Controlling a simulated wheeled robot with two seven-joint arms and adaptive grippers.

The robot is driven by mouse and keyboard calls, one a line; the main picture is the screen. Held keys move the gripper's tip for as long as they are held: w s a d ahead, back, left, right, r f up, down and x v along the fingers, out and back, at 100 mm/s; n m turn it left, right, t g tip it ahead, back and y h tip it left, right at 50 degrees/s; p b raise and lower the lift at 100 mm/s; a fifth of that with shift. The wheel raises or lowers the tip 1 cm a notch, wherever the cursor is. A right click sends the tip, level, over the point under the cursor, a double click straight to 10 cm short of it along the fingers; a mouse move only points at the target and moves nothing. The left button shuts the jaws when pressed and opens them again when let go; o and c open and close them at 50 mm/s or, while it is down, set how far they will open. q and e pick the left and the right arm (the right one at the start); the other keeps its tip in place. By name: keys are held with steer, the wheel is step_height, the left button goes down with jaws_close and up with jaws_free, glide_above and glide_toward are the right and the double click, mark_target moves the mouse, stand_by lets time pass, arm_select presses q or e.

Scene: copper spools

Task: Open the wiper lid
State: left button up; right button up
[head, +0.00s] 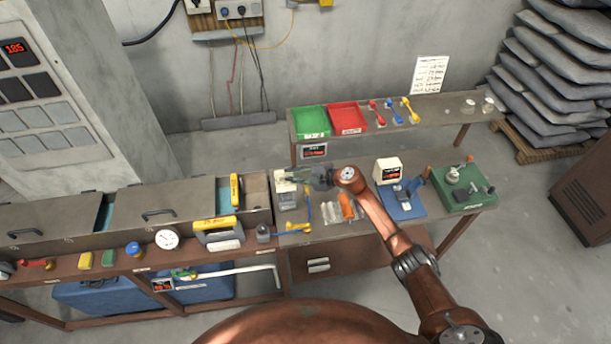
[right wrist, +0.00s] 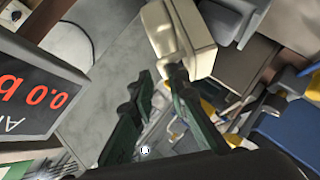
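The wiper lid looks to be the small cream block (head: 284,182) on top of a pale grey see-through box (head: 288,201) at the left end of the right-hand bench. I cannot tell whether it is raised at all. In the right wrist view the cream lid (right wrist: 198,45) fills the top middle. My right gripper (head: 295,176) points left at the lid. Its dark green fingers (right wrist: 161,72) are apart with nothing between them. One fingertip overlaps the lid's lower edge; I cannot tell whether it touches. My left gripper is out of view.
Green (head: 311,122) and red (head: 348,117) bins sit behind. A red-digit display (right wrist: 32,95) is close in the wrist view.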

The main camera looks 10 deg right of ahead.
steer(key=v, duration=1)
